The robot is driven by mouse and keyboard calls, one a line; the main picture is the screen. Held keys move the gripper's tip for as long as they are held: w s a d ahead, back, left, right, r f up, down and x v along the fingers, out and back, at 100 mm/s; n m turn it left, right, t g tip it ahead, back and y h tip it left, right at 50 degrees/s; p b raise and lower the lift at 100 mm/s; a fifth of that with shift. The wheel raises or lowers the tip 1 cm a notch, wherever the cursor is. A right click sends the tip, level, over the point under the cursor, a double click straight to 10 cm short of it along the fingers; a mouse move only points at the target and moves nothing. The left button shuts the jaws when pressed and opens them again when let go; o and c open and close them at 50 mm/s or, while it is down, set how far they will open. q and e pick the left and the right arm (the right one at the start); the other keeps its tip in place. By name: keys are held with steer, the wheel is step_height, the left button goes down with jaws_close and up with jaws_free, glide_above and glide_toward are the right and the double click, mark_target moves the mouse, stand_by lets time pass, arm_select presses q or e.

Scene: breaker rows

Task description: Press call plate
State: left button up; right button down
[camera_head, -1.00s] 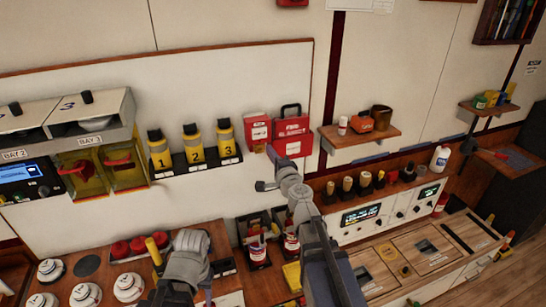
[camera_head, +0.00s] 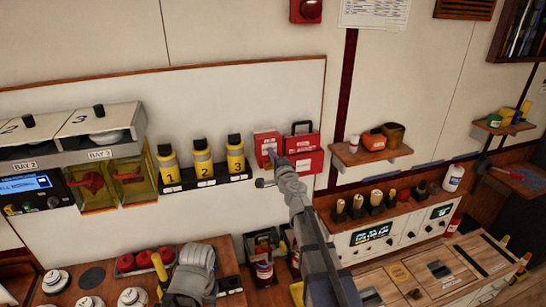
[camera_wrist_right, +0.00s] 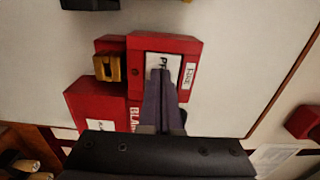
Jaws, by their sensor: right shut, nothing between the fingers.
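The call plate (camera_wrist_right: 160,66) is a white plate with dark lettering on a small red box on the wall. In the head view the red call box (camera_head: 267,142) is left of a red case. My right gripper (camera_wrist_right: 160,94) is shut and empty. In the wrist view its fingertips overlap the plate and hide part of it; I cannot tell whether they touch. In the head view the right gripper (camera_head: 273,155) is in front of the box's lower part. A grey part of my left arm shows at the bottom, but its fingers do not.
A red case (camera_head: 306,161) with a black handle is close beside the box. Several yellow numbered canisters (camera_head: 203,161) stand on a rack to the left. A wooden shelf (camera_head: 371,155) juts out at the right. Below is a bench (camera_head: 205,246) with white round detectors.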

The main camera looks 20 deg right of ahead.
steer(key=shift+w, duration=0.4)
steer(key=s, duration=1.4)
steer(key=shift+d, duration=0.2)
